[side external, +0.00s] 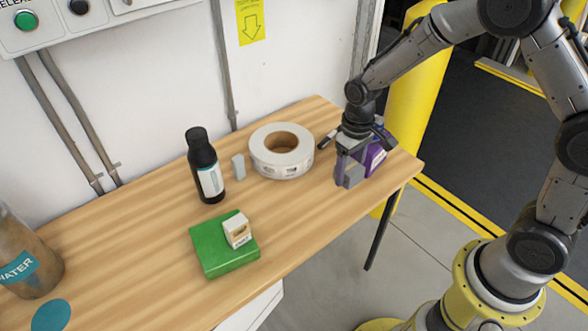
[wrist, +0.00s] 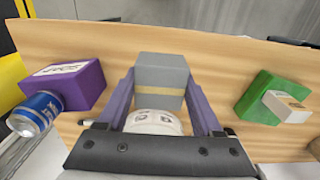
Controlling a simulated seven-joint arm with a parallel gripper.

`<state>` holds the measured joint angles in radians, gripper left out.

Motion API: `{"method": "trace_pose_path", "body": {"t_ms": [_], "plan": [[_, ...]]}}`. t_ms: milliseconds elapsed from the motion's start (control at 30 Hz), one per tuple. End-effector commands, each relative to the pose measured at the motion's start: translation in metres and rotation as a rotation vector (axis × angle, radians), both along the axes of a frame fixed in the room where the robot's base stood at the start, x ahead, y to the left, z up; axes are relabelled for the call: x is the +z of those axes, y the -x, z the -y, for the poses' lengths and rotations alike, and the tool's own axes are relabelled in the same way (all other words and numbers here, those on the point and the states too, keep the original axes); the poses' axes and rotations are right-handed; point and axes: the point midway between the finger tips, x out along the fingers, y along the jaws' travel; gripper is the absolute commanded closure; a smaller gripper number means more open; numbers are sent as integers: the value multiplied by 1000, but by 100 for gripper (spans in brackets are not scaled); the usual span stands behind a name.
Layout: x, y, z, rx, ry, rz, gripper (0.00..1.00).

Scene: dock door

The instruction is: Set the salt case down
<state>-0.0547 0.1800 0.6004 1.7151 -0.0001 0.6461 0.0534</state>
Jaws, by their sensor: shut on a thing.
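A grey case with a tan band (wrist: 160,80), which I take to be the salt case, is between the two purple fingers of my gripper (wrist: 163,100) in the wrist view. My gripper is shut on it. In the side view my gripper (side external: 350,150) points down near the table's right end, with the grey case (side external: 352,176) low between its fingers. The case looks upright, at or just above the wooden table (side external: 310,235); I cannot tell whether it touches. No lettering is readable on it.
A purple box (side external: 376,158) stands close beside the case. A blue can (wrist: 35,113) is beside that box. A white roll (side external: 282,150), dark bottle (side external: 204,168), small grey piece (side external: 238,166) and green box (side external: 222,250) with a small carton (side external: 237,229) stand leftward. Front-middle table is clear.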

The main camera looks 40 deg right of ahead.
Motion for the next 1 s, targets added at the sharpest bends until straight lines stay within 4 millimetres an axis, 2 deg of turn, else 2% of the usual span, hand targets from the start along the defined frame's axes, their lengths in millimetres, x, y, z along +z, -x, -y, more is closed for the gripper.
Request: {"method": "trace_pose_path", "body": {"t_ms": [33, 167, 267, 633, 833, 1000], "plan": [[5, 4, -7, 3, 0, 4, 95], [6, 4, -16, 0, 0, 0, 95], [0, -10, -18, -2, 0, -1, 95], [-35, -84, -25, -2, 0, -1, 95], [-68, -110, -27, -1, 0, -1, 95], [-82, -123, -28, -1, 0, 1, 95]]}}
